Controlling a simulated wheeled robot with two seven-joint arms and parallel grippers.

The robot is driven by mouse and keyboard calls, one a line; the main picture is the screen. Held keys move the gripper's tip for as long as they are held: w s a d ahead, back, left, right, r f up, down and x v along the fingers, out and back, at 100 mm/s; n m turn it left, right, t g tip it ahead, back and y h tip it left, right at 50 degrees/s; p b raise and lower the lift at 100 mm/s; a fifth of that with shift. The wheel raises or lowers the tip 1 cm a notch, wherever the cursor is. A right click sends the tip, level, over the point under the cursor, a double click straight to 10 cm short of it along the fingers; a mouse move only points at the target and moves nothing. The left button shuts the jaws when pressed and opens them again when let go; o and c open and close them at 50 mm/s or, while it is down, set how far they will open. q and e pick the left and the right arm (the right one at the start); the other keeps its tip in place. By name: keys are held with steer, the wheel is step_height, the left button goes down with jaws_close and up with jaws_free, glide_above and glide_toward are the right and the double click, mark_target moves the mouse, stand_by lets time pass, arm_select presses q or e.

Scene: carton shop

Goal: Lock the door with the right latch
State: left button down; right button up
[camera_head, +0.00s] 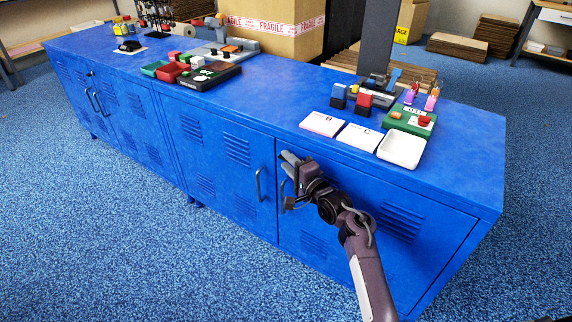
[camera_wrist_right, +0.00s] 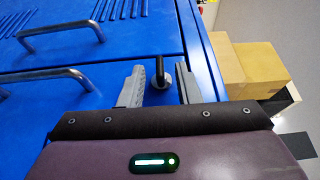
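The latch (camera_wrist_right: 161,74), a small dark lever on a round grey base, shows in the right wrist view on the blue cabinet front. My right gripper (camera_wrist_right: 161,85) is open, with one grey finger on each side of the latch; I cannot tell whether either touches it. In the head view my right gripper (camera_head: 289,164) is at the upper left corner of the right-hand door (camera_head: 345,205), and it hides the latch there. The doors look closed. Two curved metal handles (camera_wrist_right: 65,28) (camera_wrist_right: 45,75) show beside the latch. My left gripper is not in view.
The blue cabinet top (camera_head: 290,92) holds white cards (camera_head: 322,124), a white tray (camera_head: 402,148), stamps and a black device (camera_head: 208,76). A large carton (camera_head: 270,35) stands behind. The blue carpet (camera_head: 130,240) in front is clear.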

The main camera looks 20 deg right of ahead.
steer(key=shift+w+a, duration=0.15)
steer(key=shift+w, duration=0.4)
jaws_close()
